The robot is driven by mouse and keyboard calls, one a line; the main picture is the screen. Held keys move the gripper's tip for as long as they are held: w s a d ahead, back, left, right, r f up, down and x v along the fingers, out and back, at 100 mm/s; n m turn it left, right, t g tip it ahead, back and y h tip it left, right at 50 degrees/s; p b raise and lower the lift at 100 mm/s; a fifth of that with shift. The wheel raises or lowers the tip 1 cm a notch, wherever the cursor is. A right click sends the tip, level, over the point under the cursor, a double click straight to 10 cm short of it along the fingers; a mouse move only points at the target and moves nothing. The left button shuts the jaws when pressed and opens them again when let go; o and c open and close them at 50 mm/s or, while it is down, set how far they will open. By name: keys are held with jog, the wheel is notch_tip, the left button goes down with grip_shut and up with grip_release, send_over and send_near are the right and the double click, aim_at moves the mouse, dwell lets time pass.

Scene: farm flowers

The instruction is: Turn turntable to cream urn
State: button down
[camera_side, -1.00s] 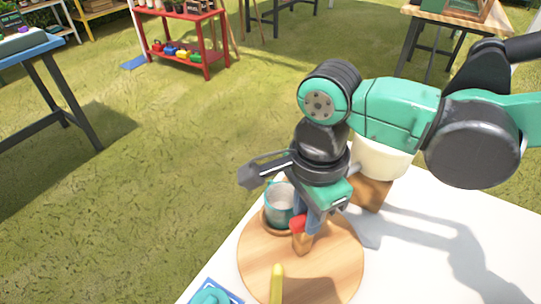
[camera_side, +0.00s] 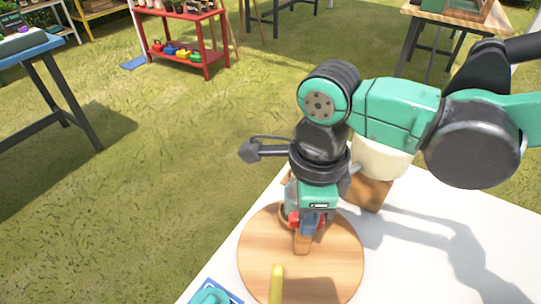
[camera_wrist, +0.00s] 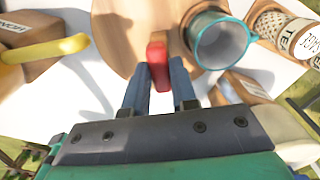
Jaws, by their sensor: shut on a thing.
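The turntable (camera_side: 260,250) is a round wooden disc on a white table. A small wooden handle (camera_side: 302,243) with a red part (camera_wrist: 157,50) stands on it. My gripper (camera_wrist: 158,72) is shut on the red part, with one blue finger on each side; in the side view my gripper (camera_side: 308,224) hides part of it. A teal cup (camera_wrist: 220,42) with a grey inside stands at the disc's edge, right of my gripper in the wrist view. A cream vessel, likely the cream urn (camera_side: 382,158), stands on a wooden block behind my arm, partly hidden.
A teal item on a blue mat (camera_side: 212,295) lies front left. A labelled pot (camera_wrist: 285,32) stands beyond the cup. The white table's right side (camera_side: 440,240) is clear.

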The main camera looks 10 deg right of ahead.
jog(key=shift+m, duration=1.6)
jog(key=c, duration=0.7)
grip_release()
jog(key=shift+r, duration=0.1)
jog(key=shift+r, duration=2.75)
